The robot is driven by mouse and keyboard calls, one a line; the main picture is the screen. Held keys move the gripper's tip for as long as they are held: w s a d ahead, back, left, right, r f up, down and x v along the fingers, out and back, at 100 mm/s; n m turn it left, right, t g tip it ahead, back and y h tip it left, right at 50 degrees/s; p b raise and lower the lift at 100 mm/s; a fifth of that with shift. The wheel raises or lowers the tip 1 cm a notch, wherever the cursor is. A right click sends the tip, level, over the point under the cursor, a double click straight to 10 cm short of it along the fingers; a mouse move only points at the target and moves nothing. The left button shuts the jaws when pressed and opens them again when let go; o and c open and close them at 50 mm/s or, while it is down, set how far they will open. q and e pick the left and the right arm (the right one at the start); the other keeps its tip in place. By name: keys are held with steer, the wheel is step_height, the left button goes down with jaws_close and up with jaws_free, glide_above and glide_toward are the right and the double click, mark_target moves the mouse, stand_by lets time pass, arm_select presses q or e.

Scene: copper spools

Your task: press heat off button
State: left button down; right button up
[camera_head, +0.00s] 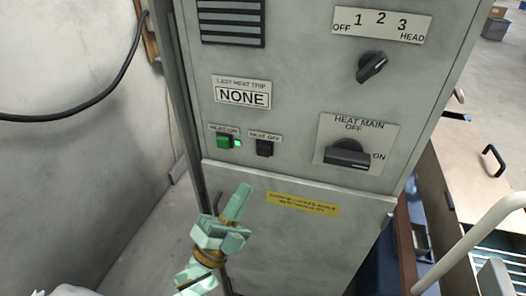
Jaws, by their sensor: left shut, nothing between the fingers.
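My left gripper (244,188) is pale green, shut and empty. It points up toward the panel, and in the picture its tip lies below and a little left of the heat off button, apart from it. How far the tip is from the panel is hard to tell. My right gripper is not in view.
The heat main knob (347,155) stands out at the right of the panel, with the head selector knob (372,66) above it. A yellow label (303,204) is on the lower door. A pale wall with a black cable (75,112) is at the left. A drawer bench (470,150) stands at the right.

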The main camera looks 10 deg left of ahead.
arm_select(q)
steer(key=b, duration=0.2)
glide_toward(265, 148)
step_height(265, 148, up, 4)
steer(key=d, duration=0.2)
steer(key=shift+w, duration=1.35)
steer(key=shift+w+b, duration=0.1)
steer(key=shift+b, duration=0.2)
stand_by(0.4)
steer(key=shift+w, duration=0.3)
steer(key=shift+w+r+b, duration=0.1)
steer(key=shift+w+b, duration=0.2)
steer(key=shift+w, duration=0.1)
stand_by(0.6)
stand_by(0.4)
steer(key=shift+s+p, duration=0.3)
steer(key=shift+s, duration=0.55)
